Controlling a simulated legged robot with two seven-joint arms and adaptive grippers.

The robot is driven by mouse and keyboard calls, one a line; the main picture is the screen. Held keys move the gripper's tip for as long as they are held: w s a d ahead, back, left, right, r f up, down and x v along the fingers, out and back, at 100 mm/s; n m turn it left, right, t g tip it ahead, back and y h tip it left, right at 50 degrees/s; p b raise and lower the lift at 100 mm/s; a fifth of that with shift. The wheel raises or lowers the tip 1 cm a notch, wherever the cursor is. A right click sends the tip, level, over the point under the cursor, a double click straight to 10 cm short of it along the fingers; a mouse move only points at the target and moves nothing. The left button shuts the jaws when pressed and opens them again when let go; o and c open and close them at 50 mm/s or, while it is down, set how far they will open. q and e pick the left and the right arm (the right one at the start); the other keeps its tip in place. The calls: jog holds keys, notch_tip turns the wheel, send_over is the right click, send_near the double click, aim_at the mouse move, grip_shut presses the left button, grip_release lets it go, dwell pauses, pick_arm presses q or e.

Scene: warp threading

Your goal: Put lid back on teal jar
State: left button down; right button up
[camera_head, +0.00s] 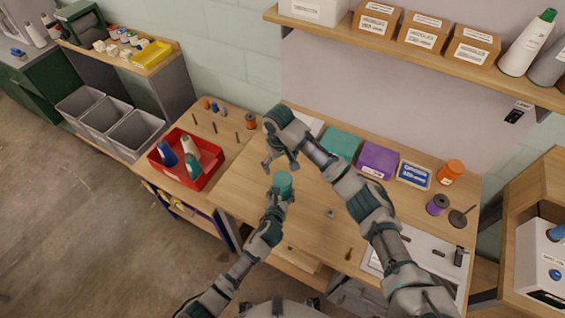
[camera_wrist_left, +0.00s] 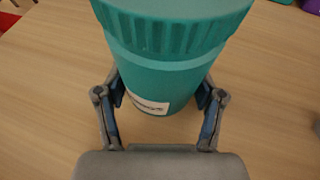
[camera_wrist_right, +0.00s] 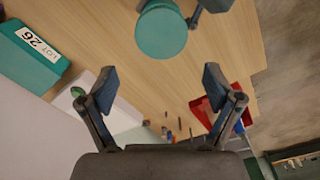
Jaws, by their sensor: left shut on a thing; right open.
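The teal jar (camera_head: 283,183) stands upright on the workbench, with its ribbed teal lid (camera_wrist_left: 175,30) seated on top in the left wrist view. My left gripper (camera_head: 279,196) is shut around the lower jar body, below the lid; its fingers also show in the left wrist view (camera_wrist_left: 160,92). A white label shows on the jar's side. My right gripper (camera_head: 280,160) is open and empty, above and just behind the jar. In the right wrist view the round lid top (camera_wrist_right: 161,32) lies beyond the open fingertips (camera_wrist_right: 160,88), apart from them.
A red bin (camera_head: 207,181) with bottles stands left. Teal (camera_head: 341,144) and purple (camera_head: 377,160) boxes and a blue-labelled box (camera_head: 414,175) line the back right. Pegs and small spools stand at the back left. The wood around the jar is mostly clear.

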aim_at(282, 179)
jog(key=n, duration=0.5)
jog(key=shift+s+r+n, duration=0.1)
jog(key=shift+r+n, duration=0.3)
jog(key=n, duration=0.5)
jog(key=shift+s+d+r+n, duration=0.15)
jog(key=shift+r+n, duration=0.1)
jog(key=shift+n, duration=0.05)
jog(key=n, duration=0.4)
jog(key=shift+s+d+r+n, duration=0.1)
jog(key=shift+s+r+n, duration=0.1)
jog(key=shift+n, duration=0.2)
jog(key=n, duration=0.3)
jog(key=shift+s+d+r+n, duration=0.1)
jog(key=shift+s+n, duration=0.1)
jog(key=shift+n, duration=0.2)
jog(key=shift+f, duration=4)
